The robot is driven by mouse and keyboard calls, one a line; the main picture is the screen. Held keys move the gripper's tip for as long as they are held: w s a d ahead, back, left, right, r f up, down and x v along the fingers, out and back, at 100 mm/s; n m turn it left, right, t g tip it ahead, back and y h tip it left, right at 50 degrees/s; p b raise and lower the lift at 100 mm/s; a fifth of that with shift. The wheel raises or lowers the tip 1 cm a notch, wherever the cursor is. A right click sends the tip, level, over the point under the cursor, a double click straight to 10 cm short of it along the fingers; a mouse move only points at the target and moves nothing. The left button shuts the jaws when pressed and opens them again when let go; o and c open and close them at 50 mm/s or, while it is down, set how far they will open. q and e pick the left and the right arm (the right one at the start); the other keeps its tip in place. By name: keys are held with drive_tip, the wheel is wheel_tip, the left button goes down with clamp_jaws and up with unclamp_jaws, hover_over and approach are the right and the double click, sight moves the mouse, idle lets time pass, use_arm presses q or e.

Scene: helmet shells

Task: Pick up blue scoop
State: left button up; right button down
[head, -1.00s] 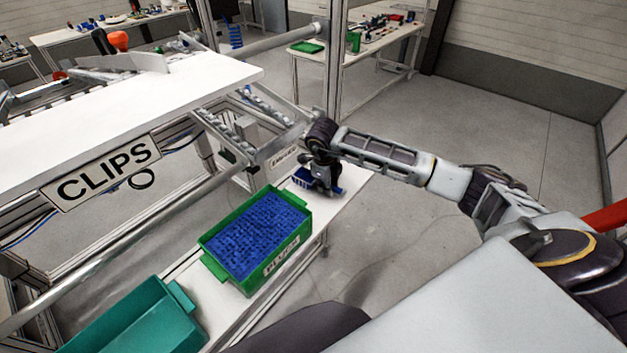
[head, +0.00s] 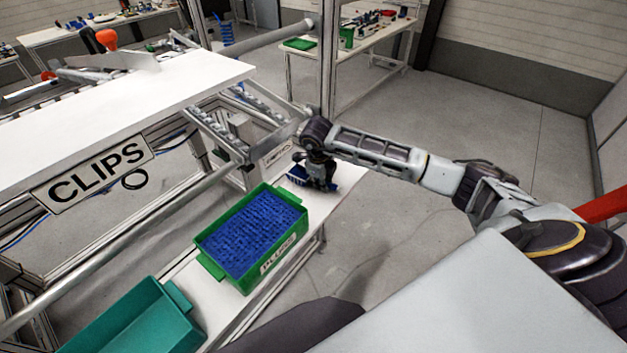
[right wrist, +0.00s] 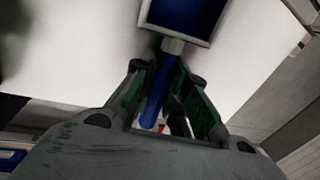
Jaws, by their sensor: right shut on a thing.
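The blue scoop (right wrist: 187,17) shows in the right wrist view, with its square, light-rimmed bowl at the top and its blue handle running down between my fingers. My right gripper (right wrist: 160,112) is shut on the handle. In the head view my right gripper (head: 318,181) is over the far end of the white lower shelf, and blue parts of the scoop (head: 298,174) show beside it. The gripper hides much of the scoop there. Whether the scoop touches the shelf is unclear. My left gripper is not in view.
A green bin (head: 281,273) full of small blue pieces stands on the white shelf (head: 343,197), nearer than the gripper. An empty teal bin (head: 150,310) is at the lower left. A white worktop with a CLIPS sign (head: 98,172) overhangs at left. Metal rails (head: 232,128) are close by.

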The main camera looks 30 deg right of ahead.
drive_tip(key=shift+r, duration=0.15)
drive_tip(key=shift+r+b, duration=0.3)
drive_tip(key=shift+r, duration=0.6)
wheel_tip(320, 180, up, 26)
drive_tip(key=shift+b, duration=0.35)
idle(0.3)
drive_tip(key=c, duration=2.2)
unclamp_jaws()
clamp_jaws()
